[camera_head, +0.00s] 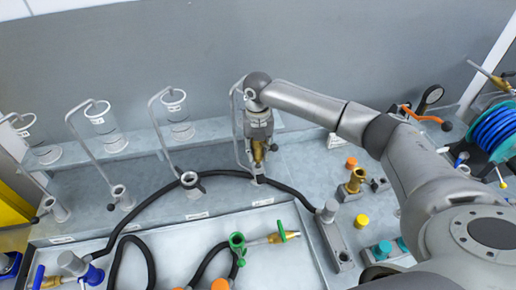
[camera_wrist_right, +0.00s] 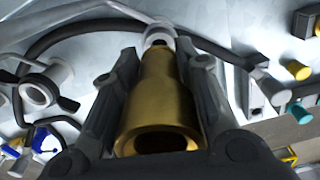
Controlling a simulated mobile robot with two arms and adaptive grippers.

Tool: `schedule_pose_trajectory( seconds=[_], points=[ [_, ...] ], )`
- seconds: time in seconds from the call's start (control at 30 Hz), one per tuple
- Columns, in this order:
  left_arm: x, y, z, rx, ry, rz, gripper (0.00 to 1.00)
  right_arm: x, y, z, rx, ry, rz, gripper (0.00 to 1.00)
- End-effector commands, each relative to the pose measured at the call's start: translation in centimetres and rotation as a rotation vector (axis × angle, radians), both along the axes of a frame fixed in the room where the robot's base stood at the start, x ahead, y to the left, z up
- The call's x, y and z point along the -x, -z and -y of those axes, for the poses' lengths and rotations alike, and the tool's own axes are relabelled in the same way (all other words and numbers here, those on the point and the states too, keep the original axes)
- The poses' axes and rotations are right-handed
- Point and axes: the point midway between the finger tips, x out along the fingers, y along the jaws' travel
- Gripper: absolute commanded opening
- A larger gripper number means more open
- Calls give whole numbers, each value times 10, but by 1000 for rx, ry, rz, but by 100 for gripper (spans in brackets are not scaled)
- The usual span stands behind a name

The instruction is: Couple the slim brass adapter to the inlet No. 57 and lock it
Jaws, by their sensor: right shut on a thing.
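My right gripper (camera_head: 259,146) is shut on the slim brass adapter (camera_head: 258,153), which hangs about upright below it at the back right of the bench. In the right wrist view the adapter (camera_wrist_right: 158,88) fills the space between the two dark fingers. Its far end is at a pale ring-shaped fitting (camera_wrist_right: 158,34), an inlet on the bench; whether they touch I cannot tell. In the head view this inlet (camera_head: 259,179) shows just under the adapter. The number labels are unreadable. My left gripper is out of view.
A black hose (camera_head: 150,200) arcs across the bench past the inlets. A tray (camera_head: 180,240) in front holds a green-clamped brass fitting (camera_head: 285,237) and hoses. Clear cylinders (camera_head: 178,118) line the back shelf.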

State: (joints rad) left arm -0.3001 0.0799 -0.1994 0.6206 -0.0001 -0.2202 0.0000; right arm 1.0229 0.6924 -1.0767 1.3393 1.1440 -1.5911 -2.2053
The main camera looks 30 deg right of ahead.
Motion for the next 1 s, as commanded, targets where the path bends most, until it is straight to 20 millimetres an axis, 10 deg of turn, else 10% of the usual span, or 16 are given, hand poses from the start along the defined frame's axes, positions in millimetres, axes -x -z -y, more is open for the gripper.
schedule_pose_trajectory(
  seconds=[1.0],
  points=[
    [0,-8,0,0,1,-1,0,0,8,-1,-1,0,0,0]
  ],
)
